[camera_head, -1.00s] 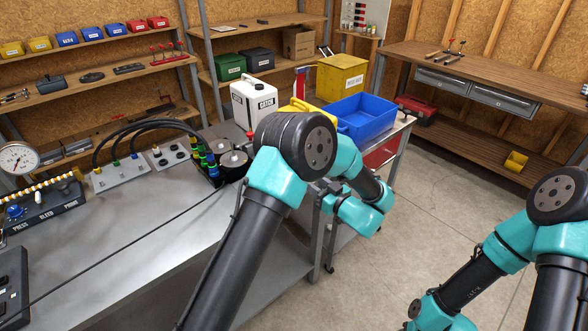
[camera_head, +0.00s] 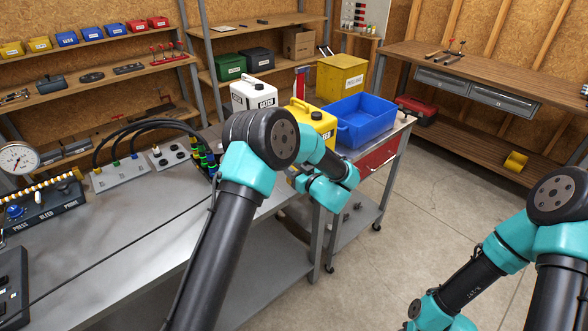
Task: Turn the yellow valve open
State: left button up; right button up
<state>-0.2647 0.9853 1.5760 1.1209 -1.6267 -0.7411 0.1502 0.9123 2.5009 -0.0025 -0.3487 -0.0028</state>
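I cannot pick out a yellow valve for certain. A cluster of fittings with green, blue and yellow bands (camera_head: 207,160) stands on the grey metal bench (camera_head: 130,235), at the end of the black hoses, partly hidden behind my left arm. My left arm crosses the middle of the view, with its wrist bent back beyond its elbow. A small dark part at that wrist looks like my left gripper (camera_head: 293,175); its fingers are hidden, and I see nothing held. My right arm is at the lower right; its gripper is out of the picture.
A white jug (camera_head: 254,97), a yellow jug (camera_head: 320,122) and a blue bin (camera_head: 368,118) stand behind my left arm. A gauge (camera_head: 18,158), a control box (camera_head: 45,205) and a grey hose block (camera_head: 120,174) sit at the bench's left. The bench's middle is mostly clear.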

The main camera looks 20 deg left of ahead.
pick_arm(q)
grip_shut()
dwell(0.3)
jog(key=shift+n+g+y, duration=0.6)
jog(key=shift+n+g, duration=0.2)
jog(key=shift+g, duration=0.3)
grip_release()
jog(key=shift+d, duration=0.1)
